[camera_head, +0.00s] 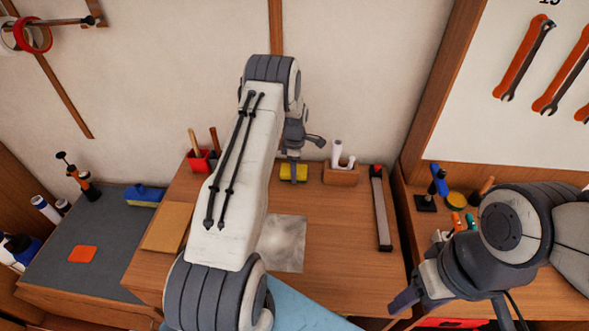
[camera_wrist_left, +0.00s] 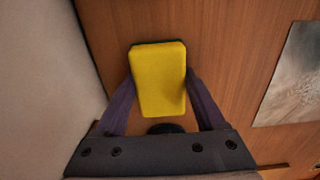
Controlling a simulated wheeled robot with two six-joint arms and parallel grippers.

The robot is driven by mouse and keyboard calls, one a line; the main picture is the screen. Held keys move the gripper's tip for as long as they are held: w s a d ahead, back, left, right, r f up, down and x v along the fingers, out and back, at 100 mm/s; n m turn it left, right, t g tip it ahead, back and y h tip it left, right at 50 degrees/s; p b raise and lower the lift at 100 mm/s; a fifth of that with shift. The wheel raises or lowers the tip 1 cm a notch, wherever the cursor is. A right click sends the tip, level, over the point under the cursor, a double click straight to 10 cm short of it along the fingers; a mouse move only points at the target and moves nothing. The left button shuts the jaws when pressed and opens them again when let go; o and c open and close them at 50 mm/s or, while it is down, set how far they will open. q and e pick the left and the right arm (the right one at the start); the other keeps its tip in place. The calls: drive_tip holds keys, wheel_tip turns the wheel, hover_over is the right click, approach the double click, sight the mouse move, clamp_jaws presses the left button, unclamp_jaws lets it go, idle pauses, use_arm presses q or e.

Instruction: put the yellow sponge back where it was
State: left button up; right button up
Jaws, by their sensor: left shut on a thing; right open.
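The yellow sponge (camera_head: 293,172) is at the back of the wooden table (camera_head: 335,238), near the wall. My left gripper (camera_head: 296,168) is shut on it. In the left wrist view the sponge (camera_wrist_left: 158,80) sits between the two fingers (camera_wrist_left: 160,95), with a dark edge along its far end. I cannot tell whether the sponge touches the table.
A wooden block with white items (camera_head: 341,174) stands just right of the sponge. A long dark bar (camera_head: 380,208) lies further right. A grey square sheet (camera_head: 283,244) lies in front. Red holders (camera_head: 199,160) stand at the back left; a blue-topped block (camera_head: 145,195) lies on the left bench.

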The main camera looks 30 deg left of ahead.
use_arm(q)
drive_tip(key=shift+f, duration=0.15)
drive_tip(key=o, duration=1.4)
wheel_tip(320, 180, up, 11)
drive_tip(key=b, duration=0.4)
drive_tip(key=s+d+r+m, duration=0.4)
drive_tip(key=d+m, duration=0.1)
drive_tip(key=d, duration=0.3)
drive_tip(key=s+d+r+m, duration=0.3)
drive_tip(key=d+m, duration=0.1)
drive_tip(key=d, duration=0.4)
drive_tip(key=s+d+r+m, duration=0.4)
drive_tip(key=d+m, duration=0.1)
drive_tip(key=d, duration=0.3)
drive_tip(key=s+d+m, duration=0.2)
drive_tip(key=s+m, duration=0.3)
drive_tip(key=s, duration=0.3)
drive_tip(key=s+d+m, duration=0.3)
drive_tip(key=s+m, duration=0.3)
drive_tip(key=s, duration=0.2)
drive_tip(key=s+d+m+h, duration=0.1)
drive_tip(key=s+d+m, duration=0.2)
drive_tip(key=s+m, duration=0.2)
drive_tip(key=shift+s+r+m, duration=0.15)
drive_tip(key=shift+s+r, duration=0.05)
drive_tip(key=shift+s, duration=0.5)
drive_tip(key=shift+s+r+m, duration=0.15)
drive_tip(key=shift+s+r, duration=0.05)
drive_tip(key=shift+s, duration=0.5)
